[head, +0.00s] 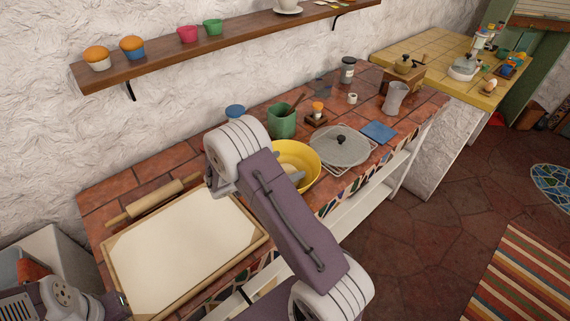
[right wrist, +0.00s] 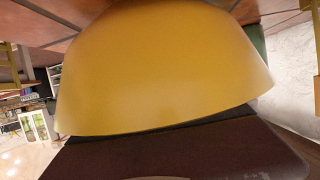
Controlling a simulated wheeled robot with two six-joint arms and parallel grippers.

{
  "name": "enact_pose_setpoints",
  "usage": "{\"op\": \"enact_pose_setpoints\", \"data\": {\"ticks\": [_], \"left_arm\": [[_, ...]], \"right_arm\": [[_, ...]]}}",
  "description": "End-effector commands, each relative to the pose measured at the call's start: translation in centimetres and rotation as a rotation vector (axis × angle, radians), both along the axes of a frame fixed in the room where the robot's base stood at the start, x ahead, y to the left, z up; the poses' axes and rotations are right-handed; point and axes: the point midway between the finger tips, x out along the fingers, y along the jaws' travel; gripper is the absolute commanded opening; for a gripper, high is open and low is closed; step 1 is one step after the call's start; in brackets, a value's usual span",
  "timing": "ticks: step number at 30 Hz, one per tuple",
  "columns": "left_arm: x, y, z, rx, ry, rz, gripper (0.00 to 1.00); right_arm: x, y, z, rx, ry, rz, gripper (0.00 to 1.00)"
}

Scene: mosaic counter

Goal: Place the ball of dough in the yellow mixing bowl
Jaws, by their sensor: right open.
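The yellow mixing bowl (head: 309,161) stands on the tiled counter, partly hidden behind my right arm. A pale rounded shape shows inside it, which looks like the ball of dough (head: 291,170); my arm covers part of it. In the right wrist view a large yellow curved surface, seemingly the bowl (right wrist: 160,65), fills most of the picture at close range. My right gripper (head: 212,182) is open beside the bowl, mostly hidden behind its own wrist. My left gripper (head: 117,304) is low at the left edge, and its jaws cannot be made out.
A pale board (head: 180,250) and rolling pin (head: 150,200) lie left of the bowl. A green crock (head: 282,122) stands behind it, and a lidded pan (head: 340,148) sits close on its right. A blue cloth (head: 378,132) and glass jug (head: 394,98) are farther right. A shelf (head: 225,45) hangs above.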

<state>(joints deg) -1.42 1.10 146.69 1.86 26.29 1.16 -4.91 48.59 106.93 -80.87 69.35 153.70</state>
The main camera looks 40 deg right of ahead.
Motion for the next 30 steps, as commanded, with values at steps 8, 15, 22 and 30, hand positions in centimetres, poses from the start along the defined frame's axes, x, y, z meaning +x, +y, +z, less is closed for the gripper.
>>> {"op": "enact_pose_setpoints", "data": {"ticks": [8, 15, 22, 30], "left_arm": [[0.0, 0.0, -0.9, 0.0, 0.0, 0.0, 0.0], [0.0, 0.0, -1.7, 0.0, 0.0, 0.0, 0.0], [0.0, 0.0, -1.7, 0.0, -0.001, 0.0, 0.0], [0.0, 0.0, -1.7, 0.0, -0.001, 0.0, 0.0]], "right_arm": [[-0.4, 6.2, 2.9, 0.001, -0.006, 0.007, 1.0], [-0.9, 10.3, 4.8, 0.0, -0.002, 0.002, 1.0], [-1.1, 11.1, 5.3, 0.0, 0.0, -0.001, 1.0], [-1.1, 11.0, 5.3, 0.0, 0.0, 0.0, 1.0]]}}
